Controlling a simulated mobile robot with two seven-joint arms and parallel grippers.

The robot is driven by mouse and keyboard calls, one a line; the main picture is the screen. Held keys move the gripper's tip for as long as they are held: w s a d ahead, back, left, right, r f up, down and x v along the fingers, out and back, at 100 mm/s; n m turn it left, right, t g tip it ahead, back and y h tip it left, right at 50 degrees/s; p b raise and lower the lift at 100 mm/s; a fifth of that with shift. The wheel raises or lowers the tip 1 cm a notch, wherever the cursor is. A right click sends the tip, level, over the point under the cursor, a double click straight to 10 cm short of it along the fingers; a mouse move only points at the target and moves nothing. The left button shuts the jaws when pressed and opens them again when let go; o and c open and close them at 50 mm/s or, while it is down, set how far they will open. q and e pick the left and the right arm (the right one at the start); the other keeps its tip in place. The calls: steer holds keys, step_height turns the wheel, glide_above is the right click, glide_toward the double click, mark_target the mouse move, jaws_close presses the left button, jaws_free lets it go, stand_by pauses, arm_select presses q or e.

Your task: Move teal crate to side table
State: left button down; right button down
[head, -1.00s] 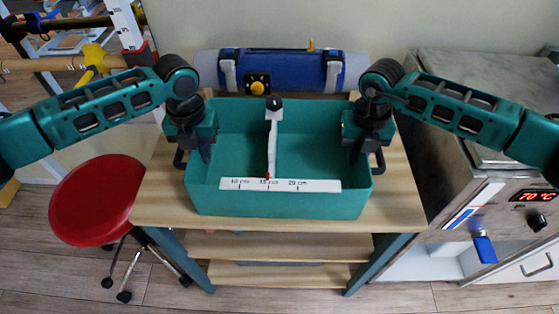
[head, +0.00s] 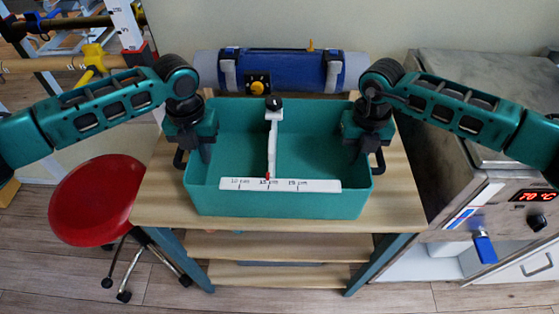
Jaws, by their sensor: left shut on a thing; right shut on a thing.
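The teal crate (head: 278,204) is in the middle of the head view, upright over a light wooden side table (head: 400,205). I cannot tell whether its bottom touches the tabletop. A white measuring device (head: 272,145) with a ruler strip along the front lies in the crate. My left gripper (head: 204,150) is shut on the crate's left wall, by the dark left handle. My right gripper (head: 354,150) is shut on the crate's right wall, by the dark right handle.
A blue roll (head: 285,72) with straps lies behind the crate. A red stool (head: 95,202) stands left of the table. A steel heater unit (head: 500,200) reading 70 °C stands close on the right. Lower wooden shelves (head: 280,273) show below the tabletop.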

arm_select(q)
steer(key=shift+r, duration=0.2)
arm_select(e)
steer(key=shift+r, duration=0.15)
stand_by(0.5)
